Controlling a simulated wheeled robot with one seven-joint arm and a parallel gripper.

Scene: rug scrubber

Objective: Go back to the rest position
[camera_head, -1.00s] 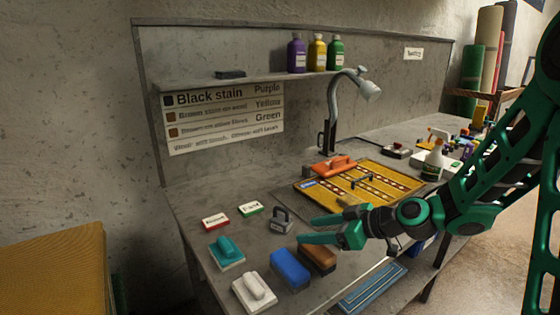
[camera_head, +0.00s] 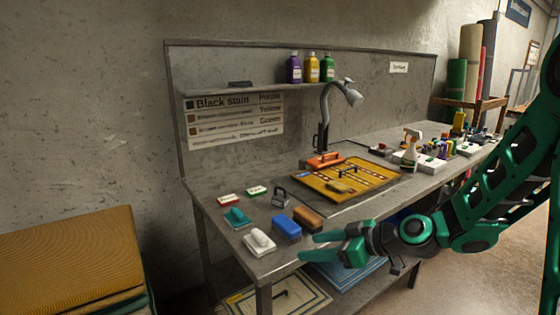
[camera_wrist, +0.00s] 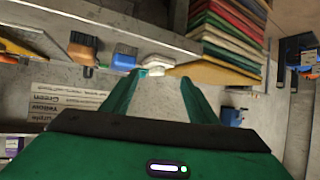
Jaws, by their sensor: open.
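My gripper (camera_head: 322,248) is open and empty, with its two green fingers pointing left in front of the workbench's front edge in the head view. In the wrist view my gripper (camera_wrist: 158,95) has its fingers spread with nothing between them. The workbench (camera_head: 345,207) stands against the wall. A yellow patterned rug (camera_head: 376,181) lies on it, with an orange-handled tool (camera_head: 325,161) at its back left edge and a small brownish block on it.
A blue brush (camera_head: 287,229), a brown brush (camera_head: 308,218), a white scrubber (camera_head: 259,242) and a teal scrubber (camera_head: 237,217) stand near the left front edge. A grey lamp (camera_head: 326,105) rises behind the rug. Stacked rugs (camera_head: 70,250) are at left. Floor shows at right.

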